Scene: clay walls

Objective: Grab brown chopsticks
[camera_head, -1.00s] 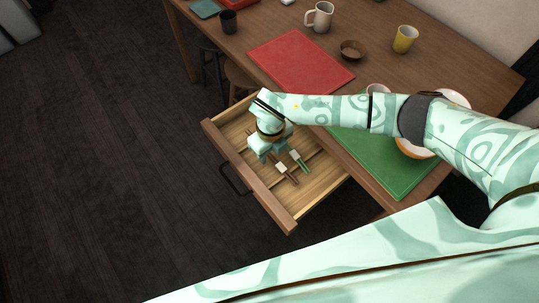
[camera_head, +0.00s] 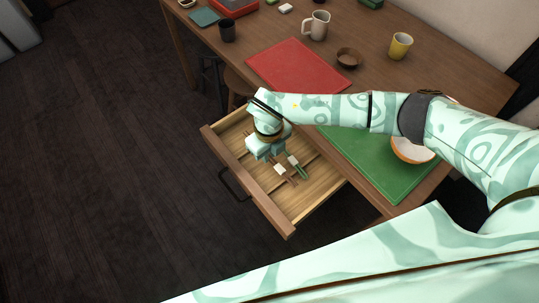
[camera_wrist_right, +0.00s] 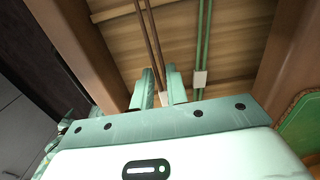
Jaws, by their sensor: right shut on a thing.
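Brown chopsticks (camera_head: 287,175) lie in the open wooden drawer (camera_head: 278,206). In the right wrist view the brown chopsticks (camera_wrist_right: 152,38) pass down between the two fingers, with a pale band (camera_wrist_right: 164,98) near the wrist. My right gripper (camera_head: 265,151) is low in the drawer, pointing down. In the right wrist view its fingers (camera_wrist_right: 160,78) are shut on the brown chopsticks. Green chopsticks (camera_wrist_right: 202,45) lie beside them, apart from the fingers, and also show in the head view (camera_head: 299,168). My left gripper is not in view.
The drawer's dividers and walls enclose the gripper closely. Above, the table holds a green mat (camera_head: 385,170), a bowl (camera_head: 411,151), a red mat (camera_head: 298,64), a white mug (camera_head: 319,25), a brown bowl (camera_head: 348,58) and a yellow cup (camera_head: 400,46). A stool stands behind the drawer.

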